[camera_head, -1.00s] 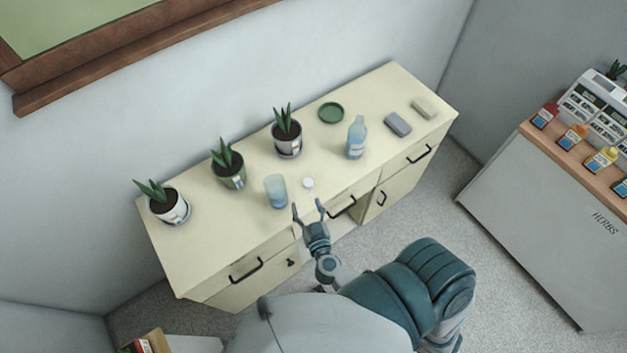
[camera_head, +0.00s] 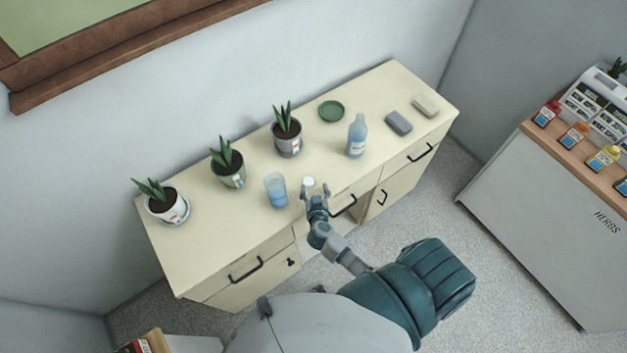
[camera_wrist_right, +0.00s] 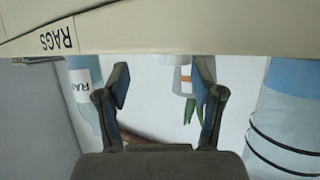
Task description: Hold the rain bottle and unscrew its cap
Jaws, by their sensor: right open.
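The rain bottle (camera_head: 357,137), light blue with a white label, stands upright on the cream cabinet top. A small white round cap-like piece (camera_head: 308,182) lies near the cabinet's front edge. My right gripper (camera_head: 315,189) is open at that edge, just in front of the white piece and left of the bottle, apart from the bottle. Its two fingers (camera_wrist_right: 160,80) show nothing held. My left gripper is not in view.
A blue glass (camera_head: 276,190) stands left of the white piece. Several potted plants (camera_head: 287,137) line the back left. A green saucer (camera_head: 331,112) and grey block (camera_head: 398,123) lie farther back and right. The cabinet's front edge (camera_wrist_right: 160,40) crosses the wrist view.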

